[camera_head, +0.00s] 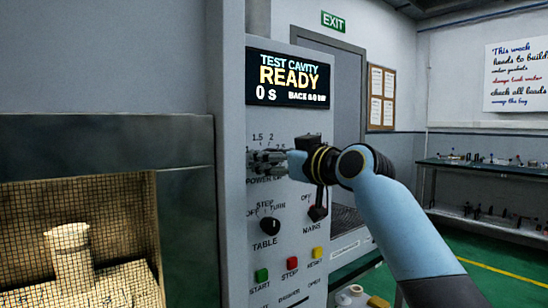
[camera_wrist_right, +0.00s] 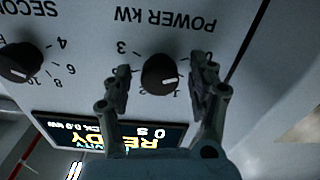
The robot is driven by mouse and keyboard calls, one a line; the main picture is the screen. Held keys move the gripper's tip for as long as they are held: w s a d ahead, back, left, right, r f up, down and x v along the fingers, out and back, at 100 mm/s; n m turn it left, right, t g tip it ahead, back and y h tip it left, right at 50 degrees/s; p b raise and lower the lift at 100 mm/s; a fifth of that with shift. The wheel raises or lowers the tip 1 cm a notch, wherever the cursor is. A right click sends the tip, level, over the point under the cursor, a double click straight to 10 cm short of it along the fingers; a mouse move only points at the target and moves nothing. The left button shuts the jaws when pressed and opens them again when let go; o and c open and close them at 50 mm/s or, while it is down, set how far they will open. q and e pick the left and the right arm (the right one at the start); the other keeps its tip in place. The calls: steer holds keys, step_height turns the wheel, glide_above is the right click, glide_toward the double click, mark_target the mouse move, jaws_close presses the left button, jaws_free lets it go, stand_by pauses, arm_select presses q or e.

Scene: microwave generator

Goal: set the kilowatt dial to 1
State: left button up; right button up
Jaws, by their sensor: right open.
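The kilowatt dial (camera_wrist_right: 160,75) is a round black knob with a white pointer mark, on the pale panel under the POWER KW label, which appears upside down in the right wrist view. The mark points right and slightly down in that picture. A 3 is readable at the dial's upper left; other numbers are partly hidden by the fingers. My right gripper (camera_wrist_right: 160,85) is open, with one finger on each side of the dial; I cannot tell whether they touch it. In the head view my right gripper (camera_head: 268,161) covers the dial. My left gripper is not in view.
A seconds knob (camera_wrist_right: 20,62) sits beside the dial. The display (camera_head: 288,78) reads READY and 0 s. Below are the table knob (camera_head: 270,226), mains switch (camera_head: 317,213), and green (camera_head: 261,275), red (camera_head: 292,263) and yellow (camera_head: 317,252) buttons. A mesh-fronted cavity (camera_head: 110,215) is left.

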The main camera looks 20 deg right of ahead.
steer(key=c, duration=1.1)
steer(key=shift+c, duration=0.2)
steer(key=m+p, duration=0.3)
steer(key=m, duration=0.1)
steer(key=shift+r+p, duration=0.1)
steer(key=shift+p, duration=0.2)
steer(key=shift+m+p, duration=1.45)
steer(key=shift+m, duration=0.85)
steer(key=shift+d, duration=0.1)
steer(key=o, duration=1.1)
